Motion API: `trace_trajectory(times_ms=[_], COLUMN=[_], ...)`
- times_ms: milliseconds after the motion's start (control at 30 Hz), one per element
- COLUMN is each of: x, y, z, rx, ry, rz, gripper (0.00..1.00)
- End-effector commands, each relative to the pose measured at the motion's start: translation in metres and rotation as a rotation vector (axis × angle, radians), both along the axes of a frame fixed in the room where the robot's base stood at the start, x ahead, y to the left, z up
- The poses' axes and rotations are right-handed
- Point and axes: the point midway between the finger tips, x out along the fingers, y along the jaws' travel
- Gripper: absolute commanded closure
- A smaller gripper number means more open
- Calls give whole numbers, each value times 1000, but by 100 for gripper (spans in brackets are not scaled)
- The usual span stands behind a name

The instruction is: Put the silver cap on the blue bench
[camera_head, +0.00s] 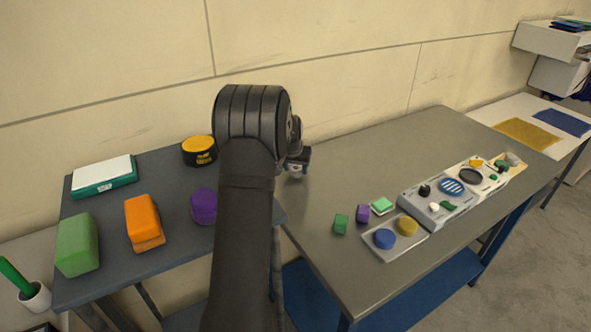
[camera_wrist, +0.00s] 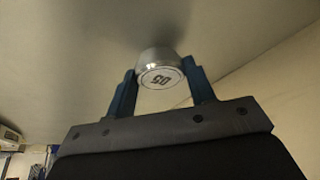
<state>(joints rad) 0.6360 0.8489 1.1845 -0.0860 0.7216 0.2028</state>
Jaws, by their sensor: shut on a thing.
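A silver cap (camera_wrist: 157,64) with dark markings on its round face sits between the two blue fingers of my gripper (camera_wrist: 162,82) in the wrist view. My gripper is shut on it. In the head view my gripper (camera_head: 298,163) is by the far left corner of a grey-topped bench (camera_head: 350,170) with a blue frame and blue lower shelf. The cap shows there only as a small pale patch, partly hidden by the gripper. I cannot tell whether the cap touches the benchtop.
A dark slate table (camera_head: 160,180) at left holds an orange block (camera_head: 143,222), a green block (camera_head: 77,244), purple (camera_head: 203,206) and yellow-black (camera_head: 199,150) round pieces and a white-topped box (camera_head: 103,175). A panel (camera_head: 440,205) and small blocks occupy the bench's right side; its back middle is clear.

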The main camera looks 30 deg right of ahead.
Motion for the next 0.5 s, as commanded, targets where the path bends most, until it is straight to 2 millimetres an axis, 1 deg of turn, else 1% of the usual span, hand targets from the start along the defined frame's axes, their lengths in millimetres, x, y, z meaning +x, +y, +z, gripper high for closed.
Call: trace_trajectory(times_ms=[33,67,300,433,467,500], x=[0,0,0,0,0,0], y=[0,0,0,0,0,0], z=[-6,-8,-8,-12,-11,-11], rx=[1,0,-1,-1,-1,-1], ry=[1,0,-1,-1,-1,-1], rz=[0,0,0,0,0,0], gripper=[73,73,73,73,45,37])
